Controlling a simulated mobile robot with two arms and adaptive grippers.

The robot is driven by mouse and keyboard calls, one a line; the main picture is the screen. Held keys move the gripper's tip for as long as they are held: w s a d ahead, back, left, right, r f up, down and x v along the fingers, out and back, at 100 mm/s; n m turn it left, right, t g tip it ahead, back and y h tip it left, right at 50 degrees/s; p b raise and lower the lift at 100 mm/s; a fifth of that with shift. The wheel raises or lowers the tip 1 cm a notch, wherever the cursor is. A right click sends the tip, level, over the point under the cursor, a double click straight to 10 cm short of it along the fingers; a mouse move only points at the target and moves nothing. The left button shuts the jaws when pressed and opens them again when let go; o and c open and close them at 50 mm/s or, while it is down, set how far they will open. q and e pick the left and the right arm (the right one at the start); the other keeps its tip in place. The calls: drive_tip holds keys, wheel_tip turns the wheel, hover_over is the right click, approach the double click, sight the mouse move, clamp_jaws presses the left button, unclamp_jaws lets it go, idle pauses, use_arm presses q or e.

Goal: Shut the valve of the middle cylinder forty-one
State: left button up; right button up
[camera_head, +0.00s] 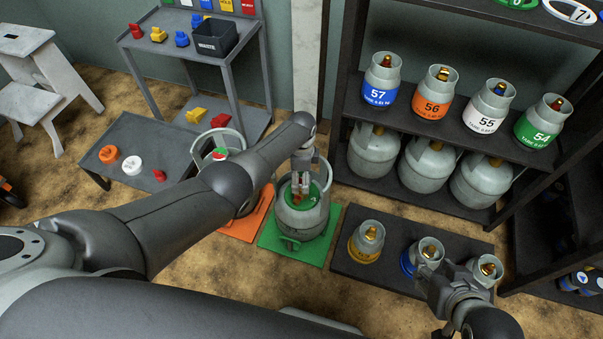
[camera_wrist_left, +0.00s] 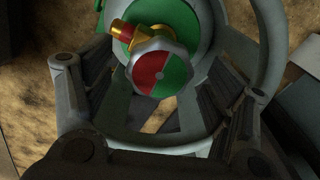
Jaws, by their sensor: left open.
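A grey gas cylinder (camera_head: 300,219) with a green top stands on a green mat (camera_head: 268,238); only a 4 of its number shows in the head view. My left gripper (camera_head: 301,187) is over its top and hides most of the valve. In the left wrist view the round valve knob (camera_wrist_left: 161,76), half red and half green, lies between the spread fingers of my left gripper (camera_wrist_left: 160,88), with gaps at its sides. A brass outlet (camera_wrist_left: 122,31) shows beside the knob. My right gripper (camera_head: 452,287) is over the right-hand small cylinders; its fingers are unclear.
Another cylinder (camera_head: 221,138) on an orange mat (camera_head: 240,230) is partly hidden behind my left arm. Three small cylinders stand on a dark mat (camera_head: 340,262) to the right. A shelf (camera_head: 455,130) holds more cylinders. A low table (camera_head: 150,190) and trolley stand at left.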

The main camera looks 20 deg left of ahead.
sight(301, 178)
use_arm(q)
drive_tip(key=shift+r, duration=0.1)
wheel_tip(301, 178, up, 12)
idle(0.6)
idle(0.4)
